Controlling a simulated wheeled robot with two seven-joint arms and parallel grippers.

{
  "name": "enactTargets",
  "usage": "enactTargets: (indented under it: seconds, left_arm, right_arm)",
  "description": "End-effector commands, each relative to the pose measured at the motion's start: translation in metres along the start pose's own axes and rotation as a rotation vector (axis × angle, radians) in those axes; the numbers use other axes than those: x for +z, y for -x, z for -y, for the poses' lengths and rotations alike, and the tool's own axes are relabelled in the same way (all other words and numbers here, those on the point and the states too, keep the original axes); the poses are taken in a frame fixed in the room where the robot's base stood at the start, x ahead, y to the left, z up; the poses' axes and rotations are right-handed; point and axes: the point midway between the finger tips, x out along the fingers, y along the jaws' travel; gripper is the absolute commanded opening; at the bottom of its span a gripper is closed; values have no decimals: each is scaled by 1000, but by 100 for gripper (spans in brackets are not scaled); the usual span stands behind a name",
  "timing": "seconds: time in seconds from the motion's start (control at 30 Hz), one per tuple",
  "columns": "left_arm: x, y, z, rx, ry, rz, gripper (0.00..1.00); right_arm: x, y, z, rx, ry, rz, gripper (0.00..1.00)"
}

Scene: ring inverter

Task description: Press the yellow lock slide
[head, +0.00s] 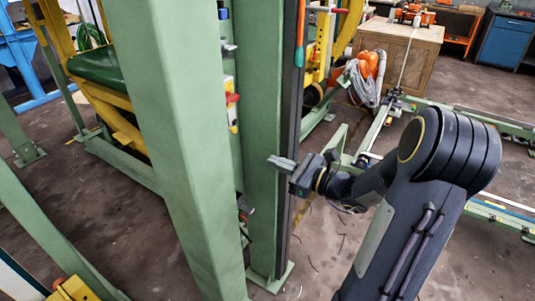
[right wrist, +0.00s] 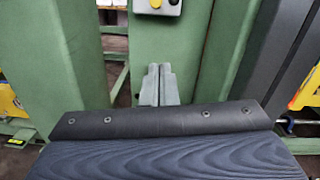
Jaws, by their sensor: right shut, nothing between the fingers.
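My right gripper (head: 282,163) is shut and empty, held level in front of a green post (head: 262,140) in the head view. In the right wrist view its two grey fingers (right wrist: 158,72) lie together and point at a green upright. A small grey box with a round yellow piece (right wrist: 156,3) sits on that upright at the top edge, above the fingertips and apart from them. I cannot tell whether this piece is the yellow lock slide. In the head view a yellow and red part (head: 232,110) shows between the two green posts, partly hidden. My left gripper is out of view.
A wide green post (head: 165,130) stands left of the gripper. A dark vertical rail (head: 290,110) runs close beside the gripper. Green floor rails (head: 470,125) lie at the right.

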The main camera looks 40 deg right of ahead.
Motion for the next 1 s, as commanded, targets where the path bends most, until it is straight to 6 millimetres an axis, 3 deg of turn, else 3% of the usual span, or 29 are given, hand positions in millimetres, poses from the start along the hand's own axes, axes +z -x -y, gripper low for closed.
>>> enactTargets:
  seconds: [0.4, 0.63, 1.0]
  left_arm:
    - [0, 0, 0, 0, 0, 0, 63]
    - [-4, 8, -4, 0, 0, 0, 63]
    - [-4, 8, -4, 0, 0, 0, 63]
  right_arm:
    - [0, -88, -2, 6, -2, 2, 0]
    - [33, -93, -1, 2, 2, 2, 0]
    - [39, -95, -1, 1, 0, 0, 0]
